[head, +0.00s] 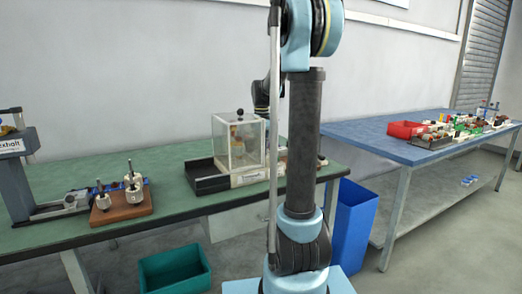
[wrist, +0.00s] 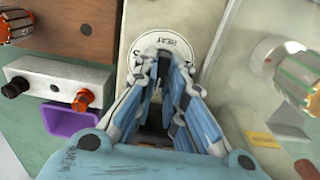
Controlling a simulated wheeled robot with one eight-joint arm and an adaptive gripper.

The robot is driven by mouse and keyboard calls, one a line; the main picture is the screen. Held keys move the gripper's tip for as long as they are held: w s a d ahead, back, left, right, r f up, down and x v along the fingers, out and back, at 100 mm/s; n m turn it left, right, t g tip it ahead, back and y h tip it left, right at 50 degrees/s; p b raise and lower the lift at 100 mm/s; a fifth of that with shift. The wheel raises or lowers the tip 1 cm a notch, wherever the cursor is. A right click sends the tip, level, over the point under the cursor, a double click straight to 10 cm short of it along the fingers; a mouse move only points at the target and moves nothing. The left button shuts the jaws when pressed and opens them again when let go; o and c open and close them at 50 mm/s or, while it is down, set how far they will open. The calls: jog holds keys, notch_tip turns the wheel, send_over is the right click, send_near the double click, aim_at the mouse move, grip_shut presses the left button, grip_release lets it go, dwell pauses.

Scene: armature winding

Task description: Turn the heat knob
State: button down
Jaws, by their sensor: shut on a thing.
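In the wrist view a round pale dial (wrist: 165,40) with small dark lettering, which looks like "HEAT", sits on a beige panel (wrist: 142,20). My gripper (wrist: 163,62) reaches up from the bottom of that view, its two blue-and-grey fingers closing in over the dial. The fingers are shut on the heat knob at the dial's centre. They cover the knob, so its pointer and angle are hidden. In the head view my own arm stands in front, and neither the gripper nor the knob can be made out.
In the wrist view a white block (wrist: 58,84) with orange and black terminals and a purple bin (wrist: 72,119) lie left. In the head view a clear box (head: 238,144) stands on the green bench (head: 170,177).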

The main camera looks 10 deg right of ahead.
jog(key=shift+d+m, duration=0.1)
jog(key=shift+m, duration=1.3)
jog(key=c, duration=1.7)
grip_release()
jog(key=shift+o, duration=0.2)
jog(key=shift+r, duration=0.15)
notch_tip(320, 180, up, 12)
jog(key=shift+f, duration=0.2)
jog(key=shift+w, duration=0.1)
